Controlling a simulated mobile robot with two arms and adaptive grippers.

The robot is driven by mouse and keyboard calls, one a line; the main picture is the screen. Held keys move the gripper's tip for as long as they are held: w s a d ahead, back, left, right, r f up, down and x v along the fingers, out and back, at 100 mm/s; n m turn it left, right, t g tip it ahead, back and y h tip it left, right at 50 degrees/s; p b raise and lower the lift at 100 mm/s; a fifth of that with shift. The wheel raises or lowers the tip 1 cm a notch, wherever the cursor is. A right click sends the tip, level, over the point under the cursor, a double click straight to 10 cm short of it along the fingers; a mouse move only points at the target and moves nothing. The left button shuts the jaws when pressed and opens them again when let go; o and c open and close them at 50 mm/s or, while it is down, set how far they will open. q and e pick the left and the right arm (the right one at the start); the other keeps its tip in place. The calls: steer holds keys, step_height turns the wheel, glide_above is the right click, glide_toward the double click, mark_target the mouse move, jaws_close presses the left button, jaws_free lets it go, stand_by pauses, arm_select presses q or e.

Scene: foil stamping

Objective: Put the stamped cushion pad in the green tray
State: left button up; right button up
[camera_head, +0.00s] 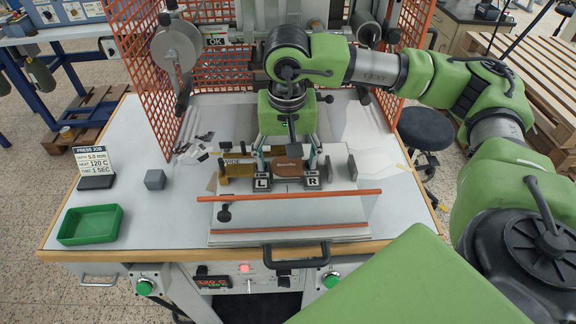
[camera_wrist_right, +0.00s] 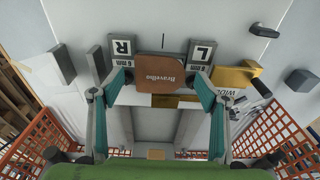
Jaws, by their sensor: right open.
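The stamped cushion pad (camera_wrist_right: 162,70) is a small brown block with light lettering on its face. It sits between the R block (camera_wrist_right: 121,47) and the L block (camera_wrist_right: 201,53) on the press bed. In the head view the brown pad (camera_head: 288,168) is partly covered by my right gripper (camera_head: 288,174). This gripper is open above the bed, its fingers on either side of the pad; I cannot tell whether they touch it. The green tray (camera_head: 90,224) is empty at the table's front left. My left gripper is not in view.
A yellow block (camera_head: 238,171) stands left of the L block. An orange bar (camera_head: 290,196) crosses in front of the bed. A grey cube (camera_head: 155,179) and a sign (camera_head: 94,163) stand behind the tray. Orange mesh guards (camera_head: 145,75) flank the press.

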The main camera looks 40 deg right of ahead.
steer(key=c, duration=0.8)
steer(key=shift+c, duration=0.2)
steer(key=shift+r, duration=0.1)
